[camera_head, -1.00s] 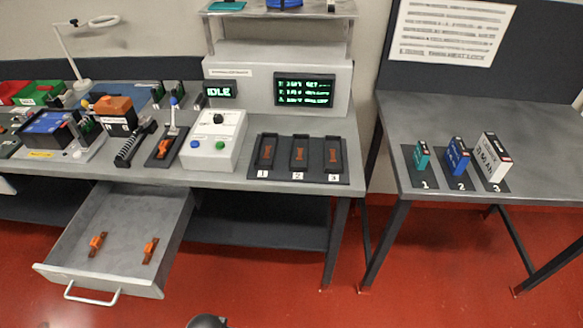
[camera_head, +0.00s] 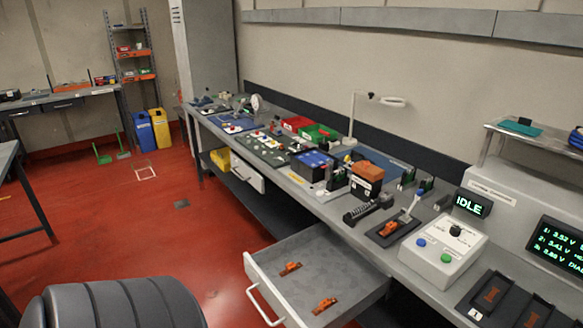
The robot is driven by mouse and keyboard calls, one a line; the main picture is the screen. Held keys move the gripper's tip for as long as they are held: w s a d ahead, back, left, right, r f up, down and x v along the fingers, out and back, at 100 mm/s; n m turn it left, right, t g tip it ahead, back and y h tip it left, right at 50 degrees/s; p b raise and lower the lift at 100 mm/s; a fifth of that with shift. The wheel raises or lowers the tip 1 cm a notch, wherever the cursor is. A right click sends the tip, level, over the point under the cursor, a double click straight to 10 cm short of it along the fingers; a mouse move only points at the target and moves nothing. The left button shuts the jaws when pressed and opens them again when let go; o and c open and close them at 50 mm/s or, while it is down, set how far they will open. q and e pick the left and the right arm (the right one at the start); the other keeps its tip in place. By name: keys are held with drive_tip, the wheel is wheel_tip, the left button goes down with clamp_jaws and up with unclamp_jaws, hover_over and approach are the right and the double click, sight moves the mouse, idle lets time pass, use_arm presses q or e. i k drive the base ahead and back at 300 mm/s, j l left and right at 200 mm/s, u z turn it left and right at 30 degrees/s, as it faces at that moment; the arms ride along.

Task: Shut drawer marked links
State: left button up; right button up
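A grey drawer (camera_head: 335,262) under the long workbench is pulled well out. Two orange-and-brown links lie apart on its floor, one near the front left (camera_head: 290,268) and one near the front right (camera_head: 324,306). A pale bar handle (camera_head: 264,306) is on the drawer's front panel. No marking on this drawer can be read from here. Neither of my grippers shows in the view.
A white-fronted drawer (camera_head: 247,173) is farther along the bench. The bench (camera_head: 408,216) carries a white IDLE control box (camera_head: 444,252), an orange-topped battery (camera_head: 366,180) and several trays. Open red floor (camera_head: 190,235) lies left of the drawer. A dark ribbed shape fills the bottom left.

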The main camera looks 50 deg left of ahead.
sight(333, 267)
drive_tip(key=u, duration=1.7)
